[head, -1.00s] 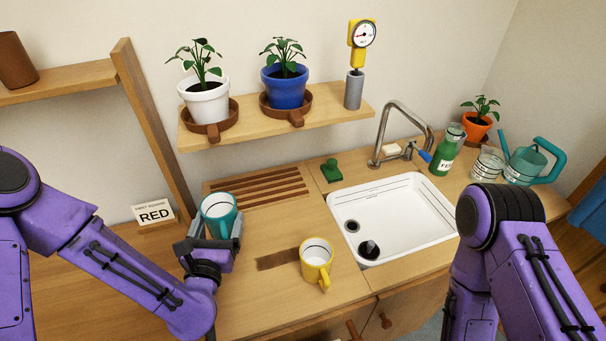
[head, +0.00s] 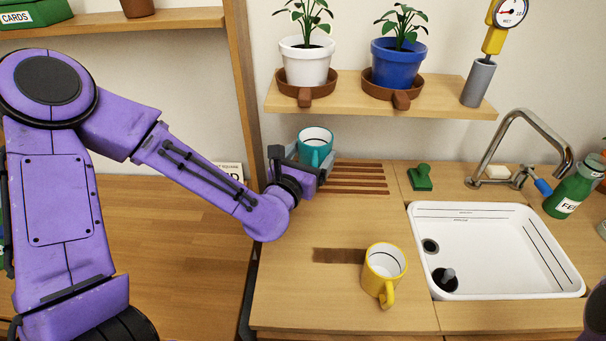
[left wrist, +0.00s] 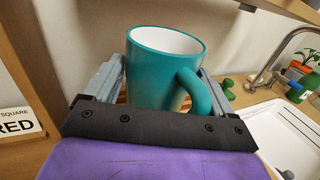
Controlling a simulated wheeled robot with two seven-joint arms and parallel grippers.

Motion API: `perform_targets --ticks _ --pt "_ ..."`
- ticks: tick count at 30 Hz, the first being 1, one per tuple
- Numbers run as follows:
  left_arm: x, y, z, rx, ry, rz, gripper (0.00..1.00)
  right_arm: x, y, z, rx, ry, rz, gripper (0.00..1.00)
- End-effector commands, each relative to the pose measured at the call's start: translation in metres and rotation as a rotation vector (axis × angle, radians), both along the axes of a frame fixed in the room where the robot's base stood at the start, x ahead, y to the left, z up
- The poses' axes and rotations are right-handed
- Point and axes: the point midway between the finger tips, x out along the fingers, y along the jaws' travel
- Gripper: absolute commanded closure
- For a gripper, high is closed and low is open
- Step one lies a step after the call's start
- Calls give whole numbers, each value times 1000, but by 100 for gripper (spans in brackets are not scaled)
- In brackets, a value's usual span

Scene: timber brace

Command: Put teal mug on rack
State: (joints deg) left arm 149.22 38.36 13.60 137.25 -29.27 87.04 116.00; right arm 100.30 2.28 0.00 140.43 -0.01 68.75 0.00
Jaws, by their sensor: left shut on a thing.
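The teal mug (head: 315,145) is upright in my left gripper (head: 303,165), at the left end of the slatted wooden rack (head: 358,180) set in the counter. In the left wrist view the mug (left wrist: 160,72) stands between the two grey fingers of the left gripper (left wrist: 163,85), its handle toward the right. I cannot tell whether the mug's base touches the rack, because the gripper hides it. A sliver of my right arm shows at the right edge of the head view; its gripper is out of frame.
A yellow mug (head: 383,272) stands on the counter before the rack, left of the white sink (head: 500,250). A shelf (head: 370,105) with two potted plants hangs above the rack. A wooden post (head: 243,90) rises just left of my gripper. A green stamp-like object (head: 421,178) sits right of the rack.

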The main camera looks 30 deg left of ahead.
Motion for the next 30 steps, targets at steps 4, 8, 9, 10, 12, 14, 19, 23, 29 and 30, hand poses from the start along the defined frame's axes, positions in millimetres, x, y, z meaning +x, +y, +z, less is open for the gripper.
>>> perform_targets --ticks 4,8,9,10,12,14,19,23,29,30 --pt "26 22 -12 5 1 3 55 0 0 8 -1 -1 0 57" --pt "42 34 -39 5 3 1 55 0 0 6 -1 -1 0 57" --pt "47 37 -46 6 3 2 55 0 0 6 0 0 0 57" --pt "50 40 -51 4 3 2 55 0 0 6 0 0 0 57" --pt "56 44 -59 4 2 1 55 0 0 6 0 0 0 57" --pt "59 47 -64 4 1 1 55 0 0 6 0 0 0 57" --pt "66 52 -84 4 4 -1 55 0 0 8 0 0 0 57" --pt "66 52 -102 3 1 -1 55 0 0 10 0 0 0 57" --pt "66 52 -104 0 -1 1 55 0 0 10 0 0 0 57" --pt "66 52 -104 0 -1 1 55 0 0 9 0 0 0 57"
